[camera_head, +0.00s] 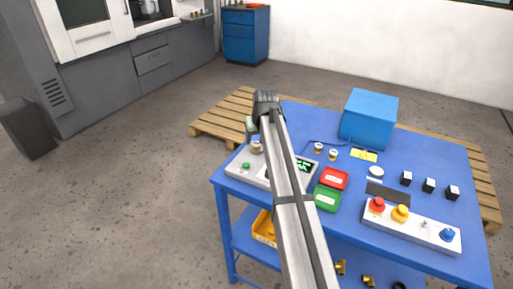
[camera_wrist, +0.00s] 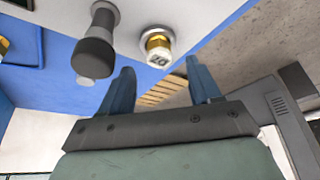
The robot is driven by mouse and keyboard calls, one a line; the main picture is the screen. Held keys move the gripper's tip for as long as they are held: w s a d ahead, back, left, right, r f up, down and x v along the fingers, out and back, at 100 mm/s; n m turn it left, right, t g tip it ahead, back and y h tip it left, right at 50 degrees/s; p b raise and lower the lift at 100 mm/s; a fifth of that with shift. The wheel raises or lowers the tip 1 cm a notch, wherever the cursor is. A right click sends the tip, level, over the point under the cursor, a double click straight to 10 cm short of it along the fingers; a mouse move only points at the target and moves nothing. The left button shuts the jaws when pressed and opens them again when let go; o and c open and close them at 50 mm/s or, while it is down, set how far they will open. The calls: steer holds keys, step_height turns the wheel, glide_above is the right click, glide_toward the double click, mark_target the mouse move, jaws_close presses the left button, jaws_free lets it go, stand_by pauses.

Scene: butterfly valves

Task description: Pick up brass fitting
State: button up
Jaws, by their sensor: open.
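A brass fitting (camera_wrist: 158,45) with a pale, marked end face sits in a round white seat in the wrist view. My gripper (camera_wrist: 160,80) has its two blue-grey fingers spread and empty. The fitting lies beyond the fingertips, roughly in line with the gap between them, and nothing touches it. In the head view a small brass-and-white piece (camera_head: 257,146) stands at the back left of the grey panel, close to my arm's end; it may be the same fitting. My fingers cannot be made out there.
A dark knob-like cylinder (camera_wrist: 95,45) stands beside the fitting. The blue table (camera_head: 405,155) also holds two small brass-and-white pieces (camera_head: 318,147), a blue box (camera_head: 369,117), red (camera_head: 335,178) and green (camera_head: 327,197) trays and a button panel (camera_head: 412,225). More brass parts (camera_head: 341,267) lie below.

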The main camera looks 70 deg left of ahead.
mark_target(257, 147)
steer(key=shift+x, duration=1.45)
steer(key=shift+c, duration=0.4)
jaws_close()
